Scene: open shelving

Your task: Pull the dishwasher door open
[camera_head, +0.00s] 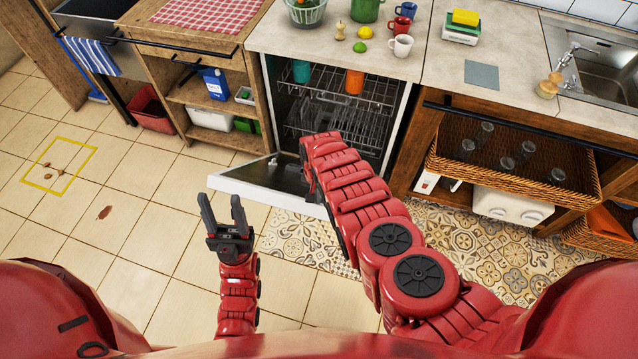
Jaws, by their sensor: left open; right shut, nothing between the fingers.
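The dishwasher (402,115) stands under the counter, its racks (345,115) showing through the open front. Its door (262,187) is lowered well away from the opening, with its dark inner face upward and its pale edge toward me. My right arm reaches over the door's right part and hides it. My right gripper (304,152) is mostly hidden by its own wrist, at the door's inner side; it is shut with nothing held. I cannot tell whether it touches the door. My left gripper (222,208) is open and empty, in front of the door's left corner.
Cups, one teal (301,71) and one orange (354,82), sit in the upper rack. A wooden shelf unit (190,95) stands left and a wicker-basket unit (510,160) right. A patterned rug (310,240) lies in front. The tiled floor at left is mostly clear.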

